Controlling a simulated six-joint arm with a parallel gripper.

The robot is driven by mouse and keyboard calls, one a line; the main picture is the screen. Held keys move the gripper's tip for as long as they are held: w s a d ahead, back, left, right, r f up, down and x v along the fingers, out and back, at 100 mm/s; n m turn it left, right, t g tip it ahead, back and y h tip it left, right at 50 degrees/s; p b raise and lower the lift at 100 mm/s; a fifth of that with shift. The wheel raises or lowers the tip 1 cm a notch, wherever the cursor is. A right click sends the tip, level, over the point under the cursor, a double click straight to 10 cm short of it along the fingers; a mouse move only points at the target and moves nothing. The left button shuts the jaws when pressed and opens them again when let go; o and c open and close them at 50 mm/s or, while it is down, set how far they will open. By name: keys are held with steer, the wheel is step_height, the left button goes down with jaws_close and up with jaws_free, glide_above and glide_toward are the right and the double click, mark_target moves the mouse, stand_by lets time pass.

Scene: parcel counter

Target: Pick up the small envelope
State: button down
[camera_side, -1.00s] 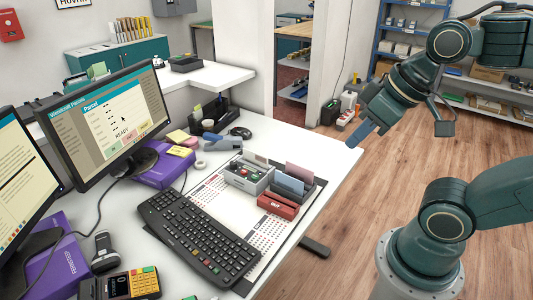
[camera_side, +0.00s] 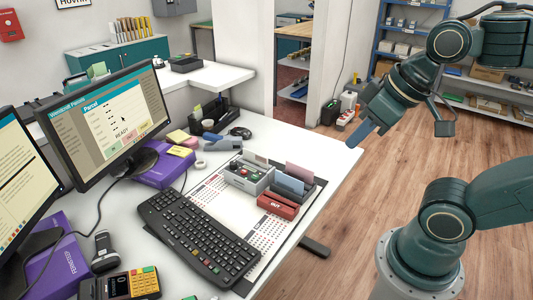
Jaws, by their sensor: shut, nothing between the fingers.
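No single item is clearly the small envelope. A blue-grey flat piece (camera_side: 290,184) and a mauve flat piece (camera_side: 299,172) stand upright in the slots of a dark holder behind the red block marked OUT (camera_side: 277,205). Either could be an envelope; I cannot tell. My gripper (camera_side: 360,134) has blue fingers and hangs in the air beyond the counter's right edge, to the upper right of the holder. It is shut and empty, apart from everything on the counter.
A grey box with buttons (camera_side: 247,176) stands left of the holder. A black keyboard (camera_side: 198,238) lies on the counter (camera_side: 318,160). A monitor (camera_side: 110,115), a purple box (camera_side: 165,168) and a card terminal (camera_side: 132,284) are at left. The counter's right side is mostly clear.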

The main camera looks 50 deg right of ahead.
steer(key=c, duration=1.6)
jaws_free()
steer(key=shift+o, duration=0.2)
steer(key=w+d+g, duration=0.1)
steer(key=w+d, duration=0.3)
steer(key=w, duration=0.8)
steer(key=w+d+g, duration=0.1)
steer(key=w+d, duration=0.3)
steer(key=w, duration=0.8)
steer(key=w+d+f+g, duration=0.1)
steer(key=w+d+f, duration=0.5)
steer(key=f, duration=0.3)
steer(key=w+d+f, duration=0.6)
steer(key=w+f, duration=0.2)
steer(key=f, duration=0.1)
steer(key=shift+w+d+g, duration=0.15)
steer(key=shift+d+g, duration=0.2)
steer(key=shift+g, duration=0.05)
